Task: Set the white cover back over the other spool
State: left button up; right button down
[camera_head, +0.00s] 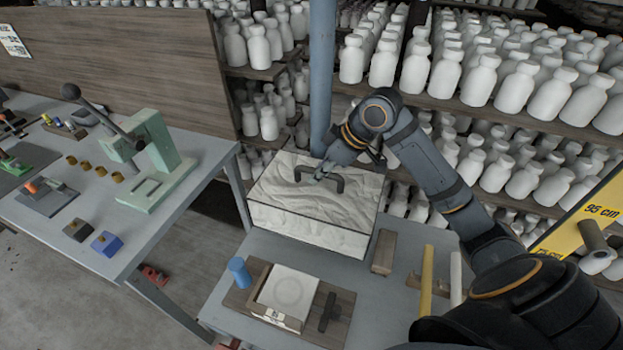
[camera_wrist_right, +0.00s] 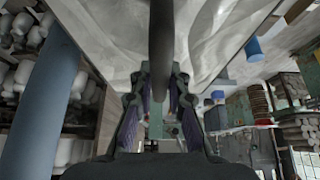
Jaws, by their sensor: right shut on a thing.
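The white cover (camera_head: 300,215) is a large box shape with a creased top and a dark arched handle (camera_head: 339,184). It is at the back of the grey table, beside the blue post. My right gripper (camera_head: 325,172) is shut on the handle. In the right wrist view the dark handle bar (camera_wrist_right: 161,45) runs between the fingers of my right gripper (camera_wrist_right: 160,95), with the cover's white surface (camera_wrist_right: 215,50) behind it. I cannot tell whether the cover rests on the table or hangs just above it. No spool is plainly visible, and whatever is under the cover is hidden. My left gripper is out of view.
On the grey table (camera_head: 232,312), a wooden board (camera_head: 340,300) holds a white slab (camera_head: 288,288); a blue cylinder (camera_head: 238,270) stands beside it. A wooden block (camera_head: 384,252) and yellow bar (camera_head: 426,280) lie right. A green press (camera_head: 160,160) stands left. Shelves of white bottles (camera_head: 480,80) are behind.

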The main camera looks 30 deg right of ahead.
aim_at(311, 186)
jog(key=shift+w+a+f, duration=0.25)
jog(key=shift+w+f, duration=0.3)
jog(key=shift+f, duration=0.15)
jog(key=shift+w+a+f, duration=0.2)
jog(key=shift+w+f, duration=0.3)
jog(key=shift+f, duration=0.15)
jog(key=shift+f+p, duration=0.3)
jog(key=shift+f, duration=1.3)
jog(key=c, duration=1.3)
grip_release()
jog(key=shift+f, duration=0.15)
jog(key=v, duration=1)
jog(key=shift+d+b, duration=0.15)
jog(key=shift+b, duration=0.2)
jog(key=shift+v, duration=1.05)
jog(key=shift+a, duration=0.2)
